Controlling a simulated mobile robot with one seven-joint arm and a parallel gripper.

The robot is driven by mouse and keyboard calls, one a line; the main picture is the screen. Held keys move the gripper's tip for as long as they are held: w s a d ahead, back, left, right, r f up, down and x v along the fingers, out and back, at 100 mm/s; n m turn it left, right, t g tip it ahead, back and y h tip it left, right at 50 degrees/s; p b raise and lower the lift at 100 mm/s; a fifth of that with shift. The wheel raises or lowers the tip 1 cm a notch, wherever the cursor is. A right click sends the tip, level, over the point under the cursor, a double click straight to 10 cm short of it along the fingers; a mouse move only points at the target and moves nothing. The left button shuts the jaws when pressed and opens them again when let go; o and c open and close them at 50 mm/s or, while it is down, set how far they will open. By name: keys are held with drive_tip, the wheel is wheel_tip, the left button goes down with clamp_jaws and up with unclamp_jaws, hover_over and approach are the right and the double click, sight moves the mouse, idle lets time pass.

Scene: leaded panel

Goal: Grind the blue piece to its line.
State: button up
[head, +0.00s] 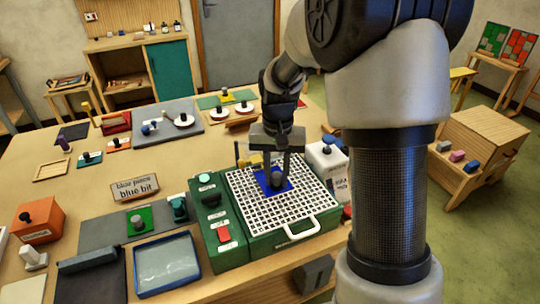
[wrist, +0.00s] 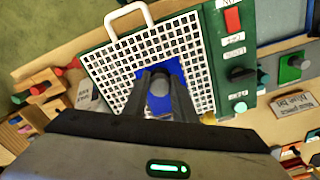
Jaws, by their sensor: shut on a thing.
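The blue piece (head: 266,184) lies flat on the white grid top of the green grinder (head: 237,240), near the grid's middle. A dark knob stands up from the piece. My gripper (head: 277,172) points down over the grid and is shut on that knob. In the wrist view the two fingers of my gripper (wrist: 160,88) close on the grey knob, and the blue piece (wrist: 145,73) shows around and behind them. The line on the piece cannot be made out. The grinder has a red switch (head: 224,234) and a green button (head: 204,178) on its left panel.
A white container (head: 327,165) stands at the grid's right back corner. A green piece with a knob (head: 139,220) sits on a grey mat left of the grinder. A blue-rimmed tray (head: 165,264) lies front left. A card reading "blue piece, blue bit" (head: 135,188) stands behind the mat.

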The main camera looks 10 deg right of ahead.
sight(276, 190)
drive_tip(key=shift+w, duration=0.4)
drive_tip(key=shift+r, duration=0.1)
drive_tip(key=shift+s, duration=0.2)
drive_tip(key=shift+f+b, duration=1.9)
drive_tip(key=shift+f, duration=0.85)
drive_tip(key=shift+f, duration=0.3)
drive_tip(key=shift+w+a+r, duration=0.1)
drive_tip(key=shift+w+a, duration=0.05)
drive_tip(key=shift+w, duration=0.75)
drive_tip(key=shift+w+d, duration=0.15)
drive_tip(key=shift+d, duration=0.55)
drive_tip(key=shift+w+d, duration=0.15)
drive_tip(key=shift+d, duration=0.55)
